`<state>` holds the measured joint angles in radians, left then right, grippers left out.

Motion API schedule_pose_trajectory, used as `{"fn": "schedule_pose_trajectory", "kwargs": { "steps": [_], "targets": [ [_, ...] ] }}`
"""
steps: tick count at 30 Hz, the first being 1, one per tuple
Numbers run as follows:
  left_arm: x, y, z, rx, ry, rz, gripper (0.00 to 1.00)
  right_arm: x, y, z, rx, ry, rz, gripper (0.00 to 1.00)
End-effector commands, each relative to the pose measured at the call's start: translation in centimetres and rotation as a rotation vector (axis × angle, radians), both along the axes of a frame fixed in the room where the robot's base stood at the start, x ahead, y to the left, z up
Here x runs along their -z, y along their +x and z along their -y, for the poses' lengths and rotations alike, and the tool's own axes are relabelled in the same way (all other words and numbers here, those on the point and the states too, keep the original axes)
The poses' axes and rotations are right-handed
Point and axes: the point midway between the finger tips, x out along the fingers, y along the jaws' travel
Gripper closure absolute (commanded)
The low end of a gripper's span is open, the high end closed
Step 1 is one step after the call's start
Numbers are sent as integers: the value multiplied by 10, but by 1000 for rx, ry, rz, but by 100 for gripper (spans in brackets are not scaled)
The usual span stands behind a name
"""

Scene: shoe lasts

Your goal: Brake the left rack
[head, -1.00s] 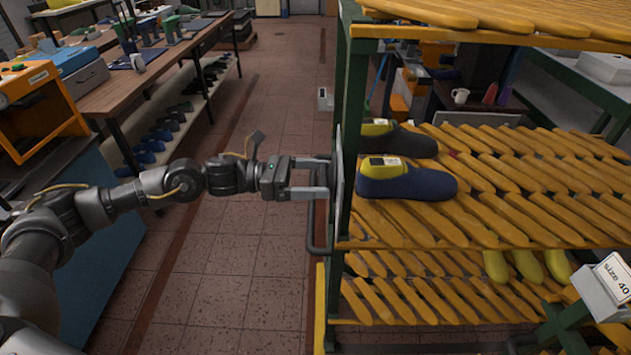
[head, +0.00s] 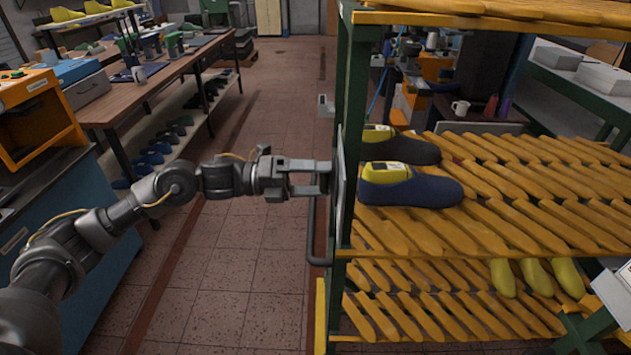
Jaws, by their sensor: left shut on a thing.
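The rack (head: 343,240) stands at centre right in the head view, with a green frame and sloped yellow slatted shelves. A dark handle bar (head: 312,235) runs along its left side. My left gripper (head: 322,178) comes in from the left and is shut on this handle at its upper part. The fingers hide part of the bar. A dark blue shoe last (head: 410,190) and a black one (head: 408,150), both with yellow tops, lie on the middle shelf. No brake shows clearly. My right gripper is not in view.
A wooden workbench (head: 150,85) with tools and a lower shelf of lasts stands at the left. An orange machine (head: 35,115) sits on a blue cabinet nearer. Tiled floor (head: 240,270) is clear between bench and rack.

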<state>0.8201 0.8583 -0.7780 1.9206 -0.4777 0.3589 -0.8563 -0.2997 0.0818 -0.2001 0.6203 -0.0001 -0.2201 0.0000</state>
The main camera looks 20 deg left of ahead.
Motion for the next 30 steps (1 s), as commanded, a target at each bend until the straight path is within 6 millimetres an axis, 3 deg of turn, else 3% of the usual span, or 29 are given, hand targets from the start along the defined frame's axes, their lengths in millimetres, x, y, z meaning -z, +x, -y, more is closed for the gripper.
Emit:
{"fn": "schedule_pose_trajectory", "kwargs": {
  "steps": [15, 30],
  "targets": [
    [-1, 0, 0, -1, -94, -363, 32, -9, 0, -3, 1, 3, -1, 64],
    [0, 0, 0, 0, -117, -459, 32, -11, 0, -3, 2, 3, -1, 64]
  ]
}}
